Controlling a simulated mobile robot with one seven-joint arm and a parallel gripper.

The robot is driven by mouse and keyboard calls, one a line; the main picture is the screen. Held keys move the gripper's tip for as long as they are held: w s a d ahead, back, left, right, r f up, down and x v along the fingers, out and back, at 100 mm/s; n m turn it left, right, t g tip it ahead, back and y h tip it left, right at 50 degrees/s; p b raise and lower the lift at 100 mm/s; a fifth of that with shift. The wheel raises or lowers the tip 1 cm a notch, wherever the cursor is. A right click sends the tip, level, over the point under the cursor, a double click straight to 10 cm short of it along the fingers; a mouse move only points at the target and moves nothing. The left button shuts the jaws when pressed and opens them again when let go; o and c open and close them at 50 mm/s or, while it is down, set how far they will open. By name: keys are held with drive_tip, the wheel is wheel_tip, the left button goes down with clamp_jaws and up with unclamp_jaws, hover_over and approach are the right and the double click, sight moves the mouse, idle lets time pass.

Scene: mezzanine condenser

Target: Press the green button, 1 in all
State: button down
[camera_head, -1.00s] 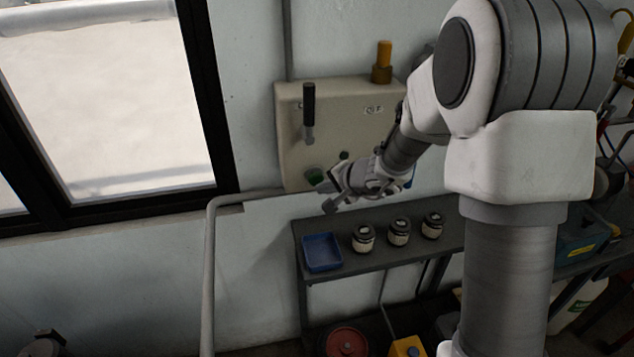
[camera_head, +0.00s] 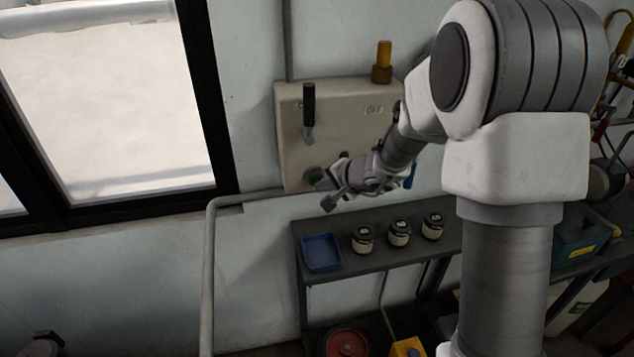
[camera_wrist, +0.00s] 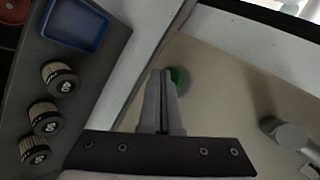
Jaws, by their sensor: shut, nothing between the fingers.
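The green button (camera_head: 314,175) is low on the left of a beige wall panel (camera_head: 345,105). In the wrist view the green button (camera_wrist: 177,79) shows just past my fingertips and is partly hidden by them. My gripper (camera_head: 324,194) is shut and empty, in front of the lower part of the panel. In the wrist view my gripper's fingers (camera_wrist: 160,76) are together, with their tips beside the button's left edge in the picture. I cannot tell whether the tips touch the button.
A black-handled lever (camera_head: 309,112) sticks out of the panel above the button. Below stands a grey shelf (camera_head: 345,276) with a blue tray (camera_head: 321,252) and three labelled jars (camera_head: 399,233). A grey pipe (camera_head: 209,270) runs along the wall at the left.

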drive_tip(key=shift+w+a, duration=0.1)
drive_tip(key=shift+w, duration=0.15)
drive_tip(key=shift+s, duration=0.1)
idle(0.5)
drive_tip(key=shift+s+d+b, duration=0.25)
drive_tip(key=shift+s+b, duration=0.6)
drive_tip(key=s+b, duration=0.1)
drive_tip(key=s, duration=0.1)
drive_tip(key=s+d+b, duration=0.1)
drive_tip(key=s, duration=0.2)
drive_tip(key=shift+b, duration=0.4)
